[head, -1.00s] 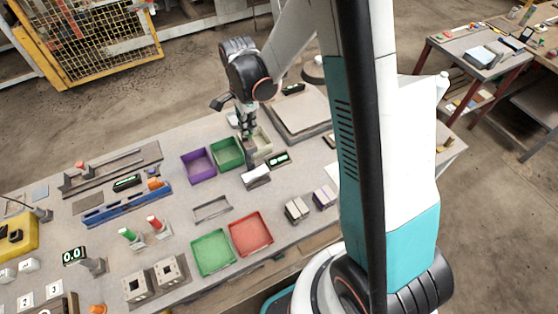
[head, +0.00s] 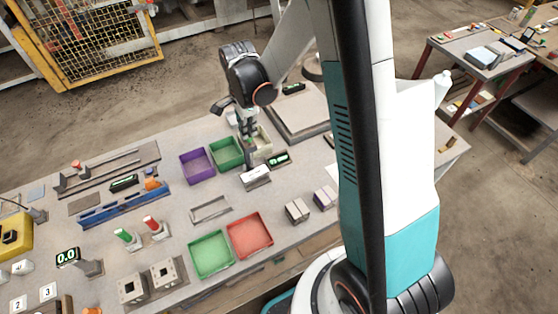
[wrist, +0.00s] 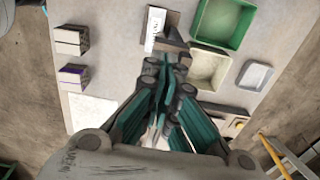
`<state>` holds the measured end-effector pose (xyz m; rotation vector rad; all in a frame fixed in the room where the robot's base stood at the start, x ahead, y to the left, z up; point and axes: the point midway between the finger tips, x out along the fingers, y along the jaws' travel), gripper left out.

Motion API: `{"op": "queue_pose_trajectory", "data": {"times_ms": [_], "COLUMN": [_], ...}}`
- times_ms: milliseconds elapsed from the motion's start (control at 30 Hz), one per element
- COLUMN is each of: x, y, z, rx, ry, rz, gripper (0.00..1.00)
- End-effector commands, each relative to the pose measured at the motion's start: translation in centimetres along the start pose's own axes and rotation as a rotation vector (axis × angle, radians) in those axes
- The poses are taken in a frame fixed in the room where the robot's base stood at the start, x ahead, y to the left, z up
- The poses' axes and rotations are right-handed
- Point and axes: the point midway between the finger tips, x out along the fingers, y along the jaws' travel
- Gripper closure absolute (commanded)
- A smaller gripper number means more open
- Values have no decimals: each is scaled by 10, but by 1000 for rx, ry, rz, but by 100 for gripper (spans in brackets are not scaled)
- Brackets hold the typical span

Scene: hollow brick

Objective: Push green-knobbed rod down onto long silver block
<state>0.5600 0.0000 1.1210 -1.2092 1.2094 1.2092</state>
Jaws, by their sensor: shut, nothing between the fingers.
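A rod with a green knob (head: 124,235) stands in a small grey holder on the left part of the table in the head view. A similar rod with a red knob (head: 151,223) stands just right of it. I cannot tell for sure which thing is the long silver block. My gripper (head: 249,158) is shut and empty, pointing down well to the right of the green knob, beside a pale bin. In the wrist view its fingertips (wrist: 173,68) are together near a brownish block (wrist: 173,42); contact cannot be told. The green knob is not in the wrist view.
A white-topped block (head: 256,177) stands close in front of my gripper. Purple (head: 197,166) and green (head: 227,153) bins are to its left. Red (head: 250,236) and green (head: 211,254) trays lie nearer the front edge, with a blue rail (head: 125,204) behind the knobbed rods.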

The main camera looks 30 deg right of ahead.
Motion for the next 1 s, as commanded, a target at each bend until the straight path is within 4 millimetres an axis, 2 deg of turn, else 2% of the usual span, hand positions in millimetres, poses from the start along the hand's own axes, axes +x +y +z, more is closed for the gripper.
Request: {"op": "queue_pose_trajectory", "data": {"times_ms": [1000], "x": [29], "y": [0], "z": [0], "rx": [0], "ry": [0], "rz": [0], "gripper": [100]}}
